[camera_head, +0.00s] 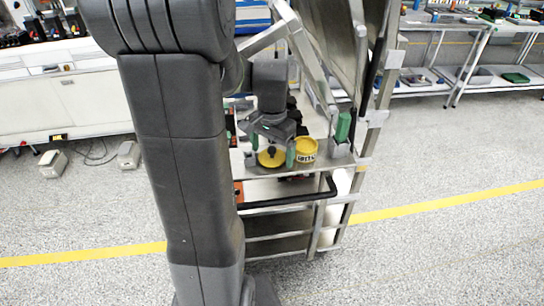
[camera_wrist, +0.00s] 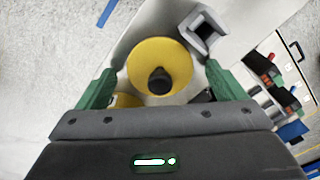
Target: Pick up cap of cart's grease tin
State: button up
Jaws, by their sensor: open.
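The yellow round cap (camera_head: 266,162) with a black knob lies on the cart's top shelf, left of the yellow grease tin (camera_head: 305,156). In the wrist view the cap (camera_wrist: 178,56) shows as a yellow disc, its knob (camera_wrist: 159,82) between my fingers. A sliver of yellow, probably the tin (camera_wrist: 127,101), shows at lower left, mostly hidden by my gripper. My gripper (camera_head: 272,157) is above the cap, pointing down. Its green fingers (camera_wrist: 162,85) are wide apart on either side of the knob, with clear gaps and nothing held.
The cart (camera_head: 268,188) has a dark handle (camera_head: 290,201) in front and a metal frame at right. A grey square metal piece (camera_wrist: 202,31) sits close to the cap, near my right finger in the wrist view. Several tools lie further right there.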

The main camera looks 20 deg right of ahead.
jog(key=shift+c, duration=0.2)
jog(key=c, duration=1)
jog(key=shift+r, duration=0.15)
